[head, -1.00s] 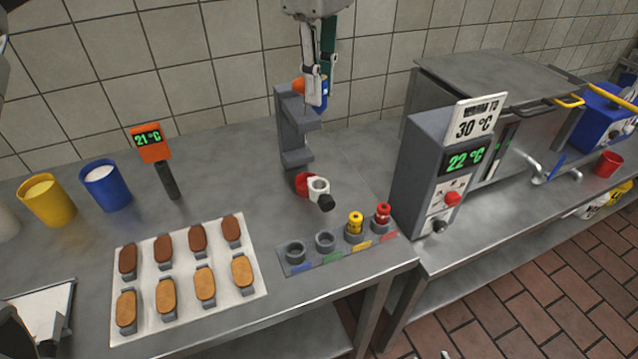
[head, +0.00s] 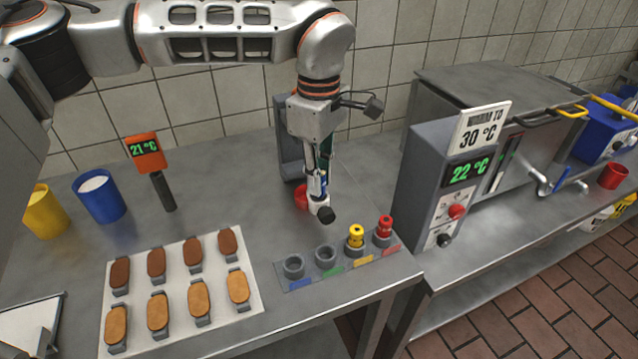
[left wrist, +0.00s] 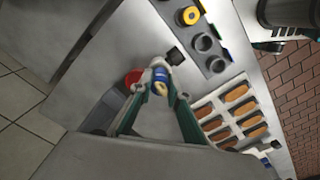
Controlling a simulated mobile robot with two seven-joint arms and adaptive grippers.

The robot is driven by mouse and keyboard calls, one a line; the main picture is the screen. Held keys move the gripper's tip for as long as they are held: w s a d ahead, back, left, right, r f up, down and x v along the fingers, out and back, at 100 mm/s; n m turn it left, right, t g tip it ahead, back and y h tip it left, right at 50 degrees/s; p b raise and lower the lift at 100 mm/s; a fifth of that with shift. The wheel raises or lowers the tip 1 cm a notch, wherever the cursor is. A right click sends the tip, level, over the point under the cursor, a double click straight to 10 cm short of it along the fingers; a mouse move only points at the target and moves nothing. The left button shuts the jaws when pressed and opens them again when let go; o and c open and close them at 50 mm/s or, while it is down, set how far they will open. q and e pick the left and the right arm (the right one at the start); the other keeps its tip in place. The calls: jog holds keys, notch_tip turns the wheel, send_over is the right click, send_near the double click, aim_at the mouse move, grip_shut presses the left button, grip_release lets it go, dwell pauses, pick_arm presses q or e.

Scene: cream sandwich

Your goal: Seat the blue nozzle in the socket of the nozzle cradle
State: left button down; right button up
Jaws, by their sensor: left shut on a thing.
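My left gripper (head: 319,182) is shut on the blue nozzle (head: 316,186), which points down. The nozzle is at the white ring (head: 320,203) with a black knob, beside a red part (head: 301,197) at the foot of the grey stand (head: 290,160). The left wrist view shows the blue nozzle (left wrist: 160,86) between the fingers, against the white ring (left wrist: 158,70); I cannot tell whether it sits inside. The grey socket rack (head: 310,272) in front has empty sockets at its blue and green labels. A yellow nozzle (head: 355,236) and a red nozzle (head: 384,230) stand in the others.
A tray (head: 180,281) of brown and tan biscuits lies at front left. A blue cup (head: 100,197), a yellow cup (head: 45,212) and an orange thermometer (head: 147,153) stand behind it. A grey warmer box (head: 425,185) stands to the right. The table between tray and stand is clear.

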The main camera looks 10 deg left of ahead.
aim_at(318, 199)
pick_arm(q)
notch_tip(318, 199, down, 2)
jog(key=shift+f, duration=0.1)
jog(key=shift+s+a+f, duration=0.1)
jog(key=shift+s+f, duration=0.1)
jog(key=shift+f, duration=0.45)
jog(key=c, duration=2)
grip_release()
jog(key=shift+f, duration=0.1)
jog(key=shift+o, duration=0.5)
jog(key=shift+f, duration=0.1)
jog(key=shift+w, duration=0.1)
